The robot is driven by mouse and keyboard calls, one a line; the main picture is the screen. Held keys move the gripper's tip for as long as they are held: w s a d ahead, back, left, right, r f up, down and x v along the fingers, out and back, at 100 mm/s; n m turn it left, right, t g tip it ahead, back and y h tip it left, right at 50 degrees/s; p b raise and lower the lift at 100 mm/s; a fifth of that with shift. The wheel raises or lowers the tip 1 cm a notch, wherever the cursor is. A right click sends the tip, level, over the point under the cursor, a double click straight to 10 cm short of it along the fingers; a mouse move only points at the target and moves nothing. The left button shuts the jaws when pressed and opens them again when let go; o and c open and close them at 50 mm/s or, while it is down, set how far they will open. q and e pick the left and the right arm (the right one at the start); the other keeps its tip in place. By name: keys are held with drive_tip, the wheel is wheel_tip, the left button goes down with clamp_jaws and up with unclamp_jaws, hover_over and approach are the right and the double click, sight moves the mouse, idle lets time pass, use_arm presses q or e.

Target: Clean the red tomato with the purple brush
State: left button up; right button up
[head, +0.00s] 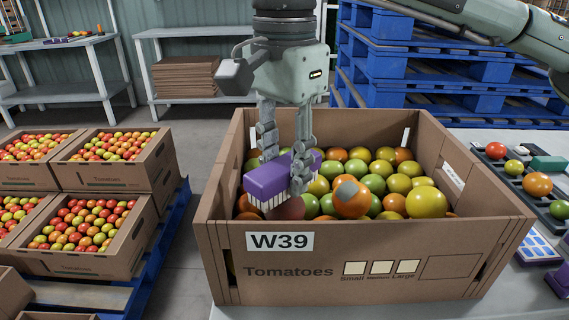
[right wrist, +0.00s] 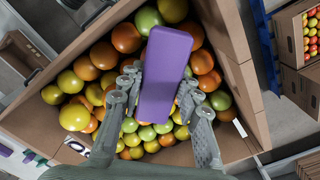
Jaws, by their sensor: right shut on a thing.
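The purple brush (head: 268,181) has white bristles pointing down. My right gripper (head: 286,170) is shut on it, just above the tomatoes in the open W39 cardboard box (head: 380,257). In the right wrist view the brush (right wrist: 166,75) lies between the two fingers of my right gripper (right wrist: 158,95). A dull dark red tomato (head: 289,208) sits at the box's front left, directly beside and partly under the bristles. I cannot tell whether they touch. The red tomato is not recognisable in the right wrist view. My left gripper is not in view.
An orange tomato with a grey patch (head: 351,198) lies right of the red one, among green and yellow tomatoes. The box walls stand close around the gripper. A dark tray (head: 527,190) with tomatoes is at right. Tomato crates (head: 108,158) stand at left, blue pallets (head: 385,62) behind.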

drive_tip(key=shift+f+b, duration=0.35)
drive_tip(key=shift+f, duration=0.05)
drive_tip(key=shift+w+d, duration=0.1)
idle(0.4)
drive_tip(key=shift+w+d, duration=0.7)
drive_tip(key=shift+s+a+b, duration=0.3)
drive_tip(key=shift+s+a, duration=1.3)
drive_tip(key=shift+w+d, duration=1.6)
drive_tip(key=shift+s+a, duration=0.1)
drive_tip(key=shift+s+a+b, duration=0.4)
drive_tip(key=shift+s+a, duration=1.1)
